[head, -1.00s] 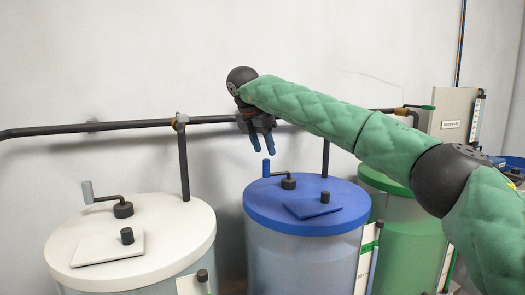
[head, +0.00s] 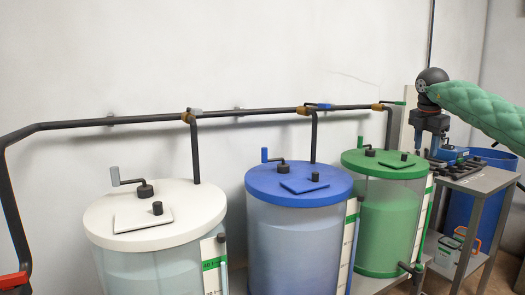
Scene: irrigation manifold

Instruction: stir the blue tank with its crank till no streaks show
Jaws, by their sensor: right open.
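The blue tank (head: 297,245) stands in the middle of the head view under a blue lid (head: 335,191). Its crank (head: 275,160) rises from the lid's back left, with a blue upright handle. The tank wall looks pale and cloudy; I cannot make out clear streaks. My right gripper (head: 432,150) is at the far right, pointing down above the small bench, well away from the crank. It is open, and I see nothing between its fingers. My left gripper is not in view.
A white-lidded tank (head: 187,207) stands left and a green tank (head: 388,215) right, each with a crank. A dark pipe (head: 255,113) runs along the wall behind. A grey bench (head: 487,181) with small parts and a blue barrel (head: 488,212) are at the right.

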